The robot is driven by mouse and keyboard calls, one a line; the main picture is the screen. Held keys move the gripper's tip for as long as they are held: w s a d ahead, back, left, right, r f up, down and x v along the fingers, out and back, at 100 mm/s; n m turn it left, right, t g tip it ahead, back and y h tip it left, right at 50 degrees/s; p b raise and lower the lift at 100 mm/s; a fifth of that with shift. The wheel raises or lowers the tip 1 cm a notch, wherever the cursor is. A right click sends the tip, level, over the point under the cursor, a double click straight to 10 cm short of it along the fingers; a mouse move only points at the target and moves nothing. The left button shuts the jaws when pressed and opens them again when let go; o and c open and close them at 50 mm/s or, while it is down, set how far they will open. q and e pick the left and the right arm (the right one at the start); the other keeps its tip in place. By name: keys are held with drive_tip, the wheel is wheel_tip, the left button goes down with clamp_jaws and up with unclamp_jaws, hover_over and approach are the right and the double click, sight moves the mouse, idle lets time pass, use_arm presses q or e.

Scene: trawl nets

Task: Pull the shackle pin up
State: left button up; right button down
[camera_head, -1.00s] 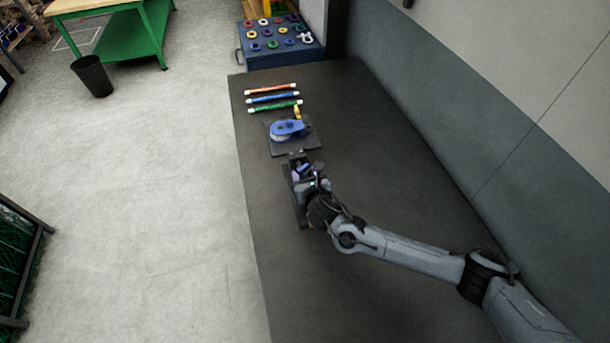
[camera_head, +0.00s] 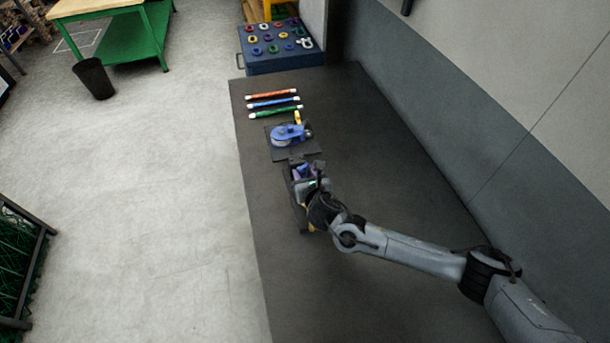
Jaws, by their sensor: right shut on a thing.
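My right gripper (camera_head: 304,172) is over a dark stand (camera_head: 297,207) on the dark table, just in front of the blue block. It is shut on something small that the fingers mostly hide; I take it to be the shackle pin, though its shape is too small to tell. A bit of purple-blue shows between the fingers. The shackle itself cannot be made out under the hand. My left gripper is not in view.
A blue pulley block (camera_head: 288,134) lies on a dark plate behind the gripper. Green (camera_head: 275,112), blue (camera_head: 273,102) and red (camera_head: 270,94) rods lie beyond it. A blue box (camera_head: 283,63) with coloured rings stands at the far end. The table's right side is clear.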

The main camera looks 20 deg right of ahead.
drive_tip(key=shift+r, duration=0.4)
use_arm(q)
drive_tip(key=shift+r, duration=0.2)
use_arm(e)
drive_tip(key=shift+w+a, duration=0.1)
drive_tip(key=c, duration=1)
unclamp_jaws()
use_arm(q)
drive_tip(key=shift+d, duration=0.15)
use_arm(e)
drive_tip(key=shift+o, duration=0.4)
drive_tip(key=shift+f, duration=0.1)
drive_tip(key=d+v, duration=0.1)
drive_tip(key=v, duration=1)
drive_tip(key=shift+a, duration=0.35)
